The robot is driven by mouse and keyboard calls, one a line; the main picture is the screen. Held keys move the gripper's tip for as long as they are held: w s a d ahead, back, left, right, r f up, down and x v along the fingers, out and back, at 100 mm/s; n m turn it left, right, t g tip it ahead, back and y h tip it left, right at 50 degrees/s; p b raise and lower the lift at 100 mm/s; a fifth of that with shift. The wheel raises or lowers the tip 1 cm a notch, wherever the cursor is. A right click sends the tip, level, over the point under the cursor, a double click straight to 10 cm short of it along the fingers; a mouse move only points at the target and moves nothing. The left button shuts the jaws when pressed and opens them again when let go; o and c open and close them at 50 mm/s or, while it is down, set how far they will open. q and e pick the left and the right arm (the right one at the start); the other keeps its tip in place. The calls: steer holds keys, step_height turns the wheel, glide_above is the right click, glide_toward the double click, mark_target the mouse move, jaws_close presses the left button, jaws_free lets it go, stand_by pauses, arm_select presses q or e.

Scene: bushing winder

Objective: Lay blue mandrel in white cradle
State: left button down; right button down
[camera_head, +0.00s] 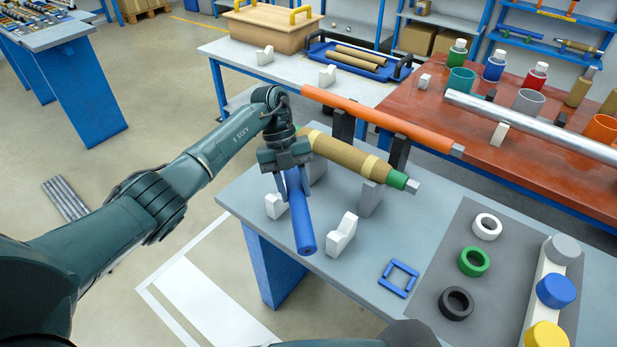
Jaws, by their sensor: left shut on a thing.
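My left gripper (286,163) reaches in from the left, pointing down, and is shut on the blue mandrel (300,215), a plain blue rod. The rod is held near its far end, and its near end points toward the camera. The white cradle shows as two notched white blocks on the grey table, one block (276,206) left of the rod and the other (342,234) right of it. The rod's near end lies between the blocks in the picture, crosswise to their line; it is not seated in their notches. My right gripper is not in view.
A tan wound bushing with a green end (345,157) rests on grey supports just behind the rod. An orange rod (380,118) lies beyond it. A blue square frame (398,278) and a dark mat (440,258) with coloured rings lie to the right on the grey table (345,270).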

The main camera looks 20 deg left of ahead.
arm_select(q)
steer(key=n+t, duration=0.1)
steer(key=n, duration=0.1)
steer(key=w+d+n+t+h, duration=0.1)
steer(key=n, duration=0.1)
steer(key=r+n+t, duration=0.1)
steer(key=n, duration=0.1)
steer(key=shift+w+d+r+h, duration=0.1)
steer(key=shift+w+d+h, duration=0.2)
steer(key=shift+d+h, duration=0.1)
steer(key=shift+w+d+r+n+t+b, duration=0.15)
steer(key=shift+w+d+r+n+t, duration=0.1)
steer(key=shift+n+t, duration=0.25)
steer(key=shift+w+d+r+n+t+b, duration=0.2)
steer(key=shift+n+t, duration=0.2)
steer(key=shift+n, duration=0.2)
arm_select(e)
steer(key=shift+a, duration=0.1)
arm_select(q)
steer(key=shift+s, duration=0.1)
